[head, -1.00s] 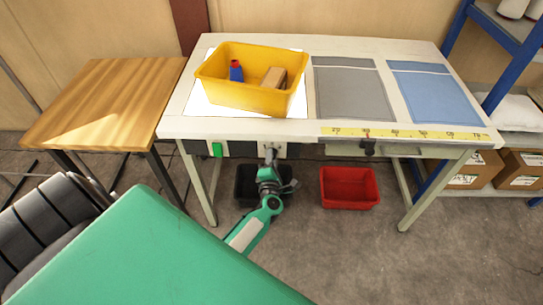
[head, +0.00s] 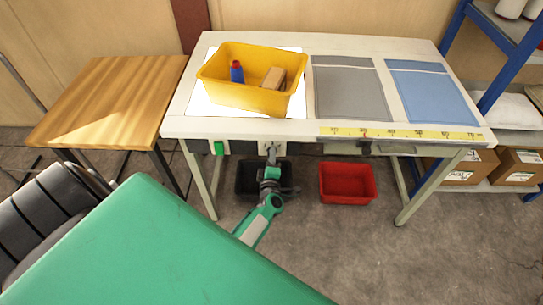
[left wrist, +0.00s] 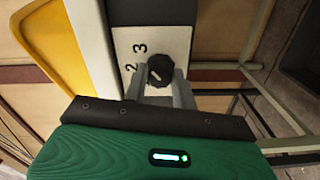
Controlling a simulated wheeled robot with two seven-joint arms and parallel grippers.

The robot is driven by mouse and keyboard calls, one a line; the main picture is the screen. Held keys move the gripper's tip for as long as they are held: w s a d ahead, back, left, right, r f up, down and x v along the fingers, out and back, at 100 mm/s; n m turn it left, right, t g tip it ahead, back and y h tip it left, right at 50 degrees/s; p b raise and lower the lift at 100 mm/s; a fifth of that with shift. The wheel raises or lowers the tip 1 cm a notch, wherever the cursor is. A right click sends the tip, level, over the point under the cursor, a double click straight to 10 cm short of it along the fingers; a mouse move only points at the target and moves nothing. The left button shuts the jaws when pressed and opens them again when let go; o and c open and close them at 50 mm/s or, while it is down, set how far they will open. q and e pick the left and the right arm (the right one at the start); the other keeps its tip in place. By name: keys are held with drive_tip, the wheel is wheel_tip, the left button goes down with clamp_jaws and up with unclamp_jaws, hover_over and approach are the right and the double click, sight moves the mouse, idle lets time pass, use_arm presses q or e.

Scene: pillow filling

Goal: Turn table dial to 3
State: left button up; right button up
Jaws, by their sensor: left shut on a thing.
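The black dial (left wrist: 160,72) sits on a white plate (left wrist: 128,42) marked with a 2 and a 3 in the left wrist view. A short pale mark shows on the dial's face; which number it points at is not clear. In the head view the plate (head: 272,148) is on the front edge of the white table (head: 235,127). My left gripper (left wrist: 160,85) is shut on the dial, its fingers on either side of it. It also shows in the head view (head: 271,158), under the table's front edge. My right gripper is not in view.
A green switch (head: 219,148) is left of the dial. A yellow bin (head: 225,94) with a blue bottle and a brown block stands on a bright panel. Black (head: 248,190) and red (head: 347,195) bins are below the table. A wooden table (head: 110,95) stands left.

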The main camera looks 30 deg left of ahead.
use_arm(q)
drive_tip(key=o, duration=1)
drive_tip(key=b+v, duration=0.2)
drive_tip(key=v, duration=1.2)
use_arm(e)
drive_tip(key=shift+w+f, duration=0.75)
use_arm(q)
drive_tip(key=shift+w+f, duration=0.1)
drive_tip(key=shift+w, duration=0.05)
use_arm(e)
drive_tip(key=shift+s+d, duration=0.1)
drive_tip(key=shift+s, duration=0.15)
